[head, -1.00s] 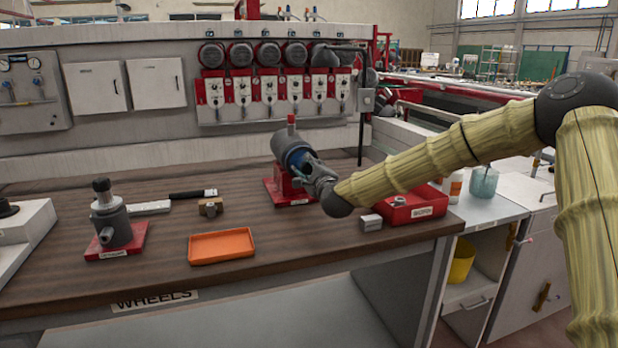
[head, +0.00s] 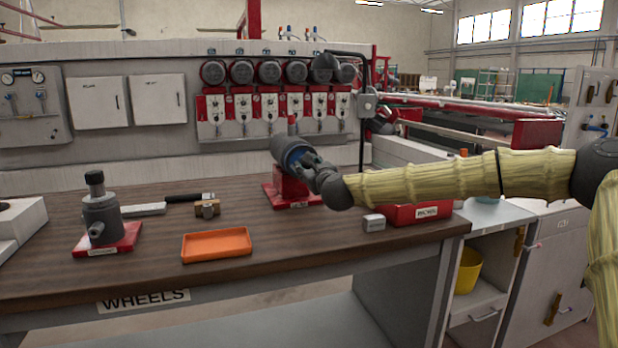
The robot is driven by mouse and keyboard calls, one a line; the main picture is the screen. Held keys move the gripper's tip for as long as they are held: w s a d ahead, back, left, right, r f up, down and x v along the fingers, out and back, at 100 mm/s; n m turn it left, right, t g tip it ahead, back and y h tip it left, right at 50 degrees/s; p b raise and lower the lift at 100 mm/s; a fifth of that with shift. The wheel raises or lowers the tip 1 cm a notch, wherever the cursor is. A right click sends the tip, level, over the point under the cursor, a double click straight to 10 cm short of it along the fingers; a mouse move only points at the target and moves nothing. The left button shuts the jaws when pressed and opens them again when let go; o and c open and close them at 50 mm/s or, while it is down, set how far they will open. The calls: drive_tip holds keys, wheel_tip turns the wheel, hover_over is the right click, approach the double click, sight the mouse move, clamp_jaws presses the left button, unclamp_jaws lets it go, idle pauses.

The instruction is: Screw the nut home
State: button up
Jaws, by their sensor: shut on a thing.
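A grey cylindrical spindle head (head: 287,148) with a blue face stands on a red base (head: 284,194) towards the back of the bench. My gripper (head: 312,161) is at its front face, on the right side. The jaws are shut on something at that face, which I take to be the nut. The nut itself is hidden by the fingers and is too small to make out. I cannot tell how far it sits on the thread.
An orange tray (head: 217,258), a second grey fixture on a red base (head: 113,247), a small brown block (head: 207,209), a black-handled tool (head: 184,198) and a small grey block (head: 374,222) are on the bench. A red bin (head: 404,217) stands at the right.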

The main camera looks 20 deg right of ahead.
drive_tip(key=m+b, duration=0.3)
drive_tip(key=b, duration=0.1)
drive_tip(key=shift+d+f+m, duration=0.1)
drive_tip(key=shift+m, duration=0.3)
drive_tip(key=m+b, duration=0.4)
drive_tip(key=b, duration=0.1)
drive_tip(key=shift+b, duration=0.35)
drive_tip(key=shift+r+m+b, duration=0.2)
drive_tip(key=shift+m+b, duration=0.35)
drive_tip(key=shift+m, duration=0.15)
drive_tip(key=o, duration=1.1)
drive_tip(key=shift+d, duration=0.1)
drive_tip(key=shift+c, duration=0.9)
